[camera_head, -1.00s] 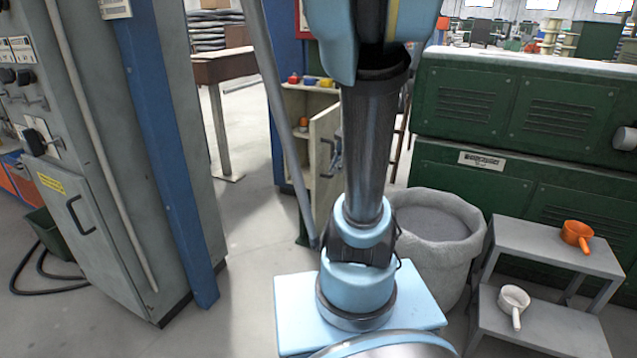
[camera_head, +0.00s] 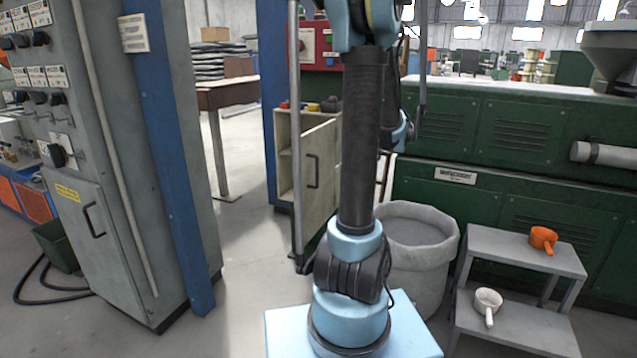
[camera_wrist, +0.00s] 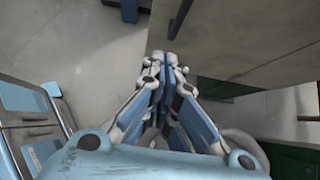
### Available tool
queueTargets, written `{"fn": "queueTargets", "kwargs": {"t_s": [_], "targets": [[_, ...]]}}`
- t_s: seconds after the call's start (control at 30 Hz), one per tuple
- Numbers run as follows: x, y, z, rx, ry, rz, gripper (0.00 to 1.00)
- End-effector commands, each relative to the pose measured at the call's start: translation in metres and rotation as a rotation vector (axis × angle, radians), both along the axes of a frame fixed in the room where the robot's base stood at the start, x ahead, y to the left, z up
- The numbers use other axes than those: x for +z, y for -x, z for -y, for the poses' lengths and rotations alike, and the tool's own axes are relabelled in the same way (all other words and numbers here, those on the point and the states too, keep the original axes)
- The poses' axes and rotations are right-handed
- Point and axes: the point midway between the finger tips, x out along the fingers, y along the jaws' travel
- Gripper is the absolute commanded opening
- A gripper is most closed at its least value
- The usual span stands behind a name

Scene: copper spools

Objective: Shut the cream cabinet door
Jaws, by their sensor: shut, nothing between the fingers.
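The cream cabinet (camera_head: 284,125) stands in the middle distance in the head view. Its door (camera_head: 328,187) stands open, swung out towards me, and part of the interior shows to its left. The door has a dark bar handle (camera_head: 313,170). My arm covers the door's right part. In the wrist view my gripper (camera_wrist: 165,60) is shut and empty. Its tips are close to a cream panel (camera_wrist: 215,35) with a dark handle (camera_wrist: 180,18), apparently the door; I cannot tell whether they touch. In the head view the fingertips are hidden behind my arm.
A grey bin (camera_head: 430,250) stands right of my arm, in front of a green machine (camera_head: 500,190). A grey control cabinet (camera_head: 95,220) stands left. Floor between is clear.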

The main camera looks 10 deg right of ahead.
Motion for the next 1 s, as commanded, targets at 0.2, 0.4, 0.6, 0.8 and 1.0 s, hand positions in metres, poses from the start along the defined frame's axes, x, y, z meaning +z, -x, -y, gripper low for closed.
{"fn": "queueTargets", "kwargs": {"t_s": [0.2, 0.4, 0.6, 0.8, 1.0], "targets": [[-0.019, -0.013, -0.033, 0.03, 0.002, 0.001, 0.0], [-0.042, -0.027, -0.055, 0.035, 0.002, 0.001, 0.0], [-0.062, -0.039, -0.072, 0.035, 0.002, 0.001, 0.0], [-0.068, -0.052, -0.091, 0.035, 0.002, 0.001, 0.0], [-0.068, -0.062, -0.104, 0.034, 0.002, 0.001, 0.0]]}}
